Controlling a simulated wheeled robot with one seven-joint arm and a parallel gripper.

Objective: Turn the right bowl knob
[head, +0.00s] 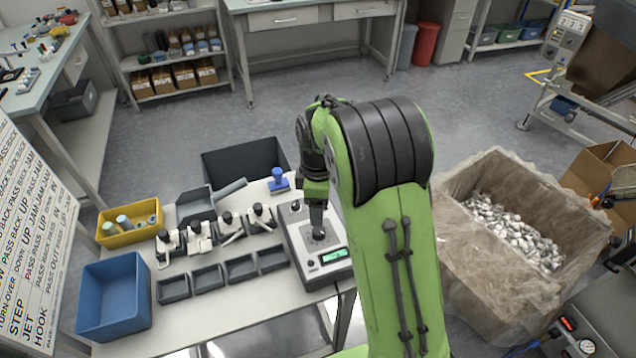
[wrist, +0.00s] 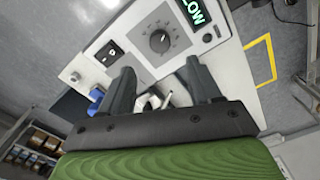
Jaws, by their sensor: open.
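A pale grey control box (head: 333,236) stands at the right end of the bench. On its top is a round dark knob (wrist: 160,41) inside a dial scale; the knob also shows in the head view (head: 319,235). A green-lit display (wrist: 196,10) reads "LOW". My gripper (wrist: 159,72) is open and empty, pointing at the box, also seen from the side in the head view (head: 317,205). In the wrist view, the knob lies past the fingertips, about midway between them and apart from both. I cannot tell the exact height above it.
The box also has a black rocker switch (wrist: 111,52). A blue-handled stamp-like tool (head: 278,180) stands behind it. Several small black trays (head: 240,267) and lever clamps lie to its left. A large wrapped bin (head: 480,290) of metallic pieces stands right of my arm.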

